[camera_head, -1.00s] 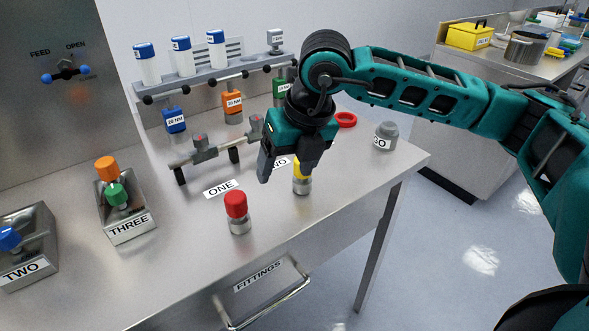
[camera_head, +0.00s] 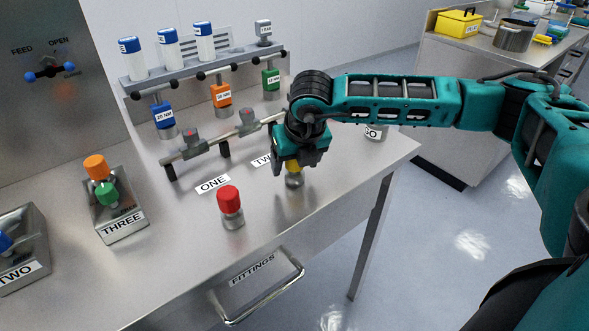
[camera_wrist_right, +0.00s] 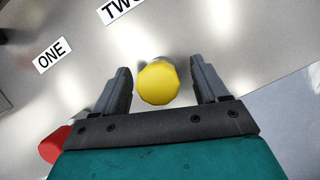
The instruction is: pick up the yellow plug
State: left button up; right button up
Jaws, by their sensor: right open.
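The yellow plug (camera_head: 294,166) stands upright on its grey metal base on the steel table, near the front edge. My right gripper (camera_head: 298,163) is right above it, and its body hides the upper part of the plug in the head view. In the right wrist view the round yellow top of the plug (camera_wrist_right: 158,82) lies between the two open fingers (camera_wrist_right: 162,84). A gap shows on each side, wider on the right, so neither finger appears to touch it. My left gripper is not in view.
A red plug (camera_head: 229,199) stands to the left, near label ONE (camera_head: 212,184). The blue, orange and green tools hang under a rack (camera_head: 210,73). Box THREE (camera_head: 122,229) is further left. The FITTINGS drawer (camera_head: 253,278) is below.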

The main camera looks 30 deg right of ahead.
jog(key=shift+x, duration=1.15)
jog(key=shift+r, duration=0.1)
grip_shut()
jog(key=shift+r, duration=0.1)
notch_tip(320, 180, up, 20)
